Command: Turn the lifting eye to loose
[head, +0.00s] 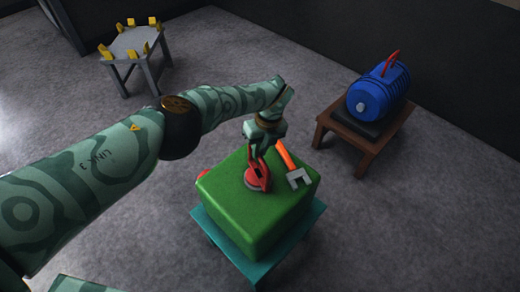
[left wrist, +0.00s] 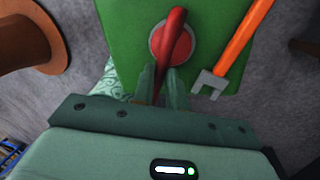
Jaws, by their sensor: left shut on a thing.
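The red lifting eye (head: 258,176) stands on top of the green casting (head: 232,192), on a round red base with a grey rim. In the left wrist view the eye (left wrist: 173,36) shows nearly edge-on, above the fingers. My left gripper (head: 255,155) comes down over the casting and is shut on the eye. In the left wrist view its two fingers (left wrist: 162,88) sit close on either side of the eye's near part and hide some of it. My right gripper is in neither view.
An orange-handled wrench with a grey jaw (head: 298,178) lies on the casting just right of the eye. The casting rests on a teal stand (head: 262,268). A blue motor (head: 376,95) sits on a brown table (head: 366,150). A grey stool with yellow blocks (head: 133,42) stands far left.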

